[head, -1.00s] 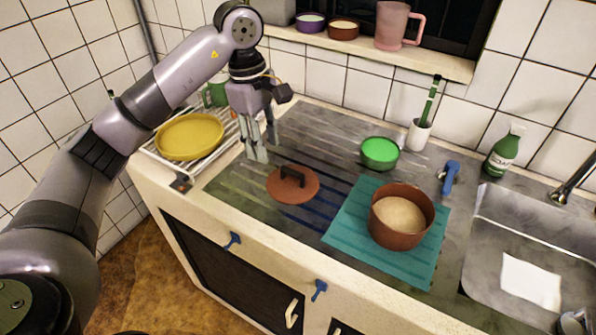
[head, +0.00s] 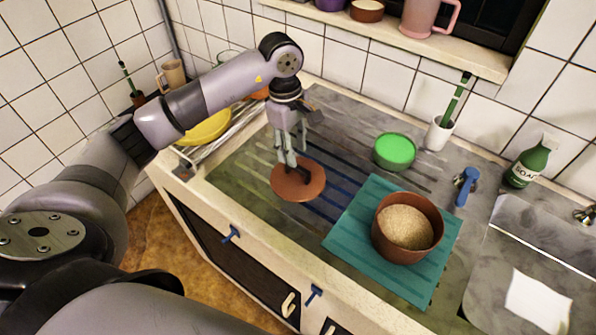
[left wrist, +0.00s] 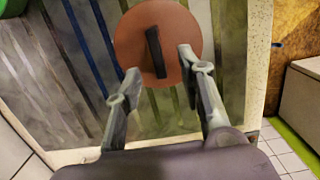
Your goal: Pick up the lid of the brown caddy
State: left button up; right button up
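The brown lid (head: 310,188) lies flat on the ribbed drainboard, with a dark bar handle on top. It also shows in the left wrist view (left wrist: 130,40). The brown caddy (head: 408,252) stands uncovered on the teal mat (head: 352,229), with pale grainy stuff inside. My left gripper (head: 294,168) is above the lid with its fingers pointing down at the handle. In the left wrist view its fingertips (left wrist: 160,62) are wide apart, with the handle (left wrist: 155,52) showing between and beyond them. Contact with the lid cannot be told. My right gripper is not in view.
A green bowl (head: 394,152) stands right of the lid, near the wall. A white cup with a brush (head: 438,134), a green bottle (head: 529,164) and the sink (head: 500,265) are further right. A yellow plate (head: 205,128) sits in the rack at left.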

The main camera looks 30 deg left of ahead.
aim_at(298, 167)
pick_arm(q)
jog(key=shift+d+f, duration=0.2)
jog(key=shift+f, duration=1)
jog(key=shift+f+p, duration=0.25)
jog(key=shift+p, duration=0.35)
jog(key=f, duration=0.1)
jog(key=f+p, duration=0.2)
jog(key=shift+w+d+f, duration=0.15)
jog(key=shift+d+f, duration=0.1)
jog(key=shift+f, duration=0.55)
grip_shut()
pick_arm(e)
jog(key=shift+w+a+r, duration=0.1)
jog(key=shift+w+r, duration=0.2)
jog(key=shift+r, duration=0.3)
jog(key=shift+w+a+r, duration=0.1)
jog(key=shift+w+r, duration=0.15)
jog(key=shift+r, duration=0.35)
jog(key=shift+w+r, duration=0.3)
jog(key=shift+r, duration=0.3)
